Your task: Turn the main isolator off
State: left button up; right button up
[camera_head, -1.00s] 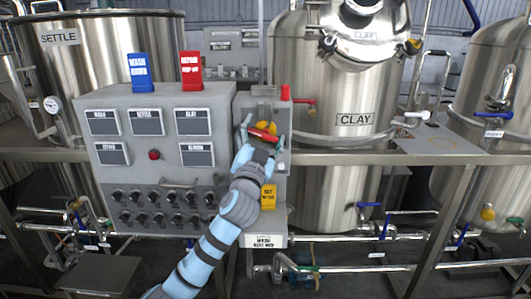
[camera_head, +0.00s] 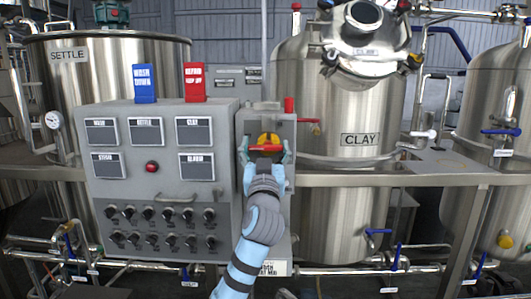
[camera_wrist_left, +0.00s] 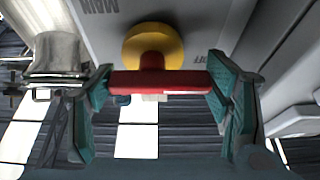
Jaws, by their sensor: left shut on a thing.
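The main isolator is a red bar handle (camera_head: 267,148) on a round yellow disc (camera_head: 267,138), on the grey box right of the control panel. My left gripper (camera_head: 266,153) is at the handle, its two fingers at the bar's two ends. In the left wrist view the red handle (camera_wrist_left: 160,82) lies level across the picture between the teal fingers, in front of the yellow disc (camera_wrist_left: 153,45). The gripper is shut on the handle. The lettering beside the disc is only partly readable. My right gripper is not in view.
The grey control panel (camera_head: 160,170) with labelled screens, a red button (camera_head: 152,167) and several black knobs stands left of the isolator. A metal rail (camera_head: 400,180) and the CLAY tank (camera_head: 345,115) are to the right. A red post (camera_head: 289,104) stands on the box's top.

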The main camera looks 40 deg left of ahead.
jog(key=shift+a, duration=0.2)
pick_arm(q)
jog(key=o, duration=1.1)
jog(key=shift+o, duration=0.3)
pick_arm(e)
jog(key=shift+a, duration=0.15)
pick_arm(q)
jog(key=v, duration=1.2)
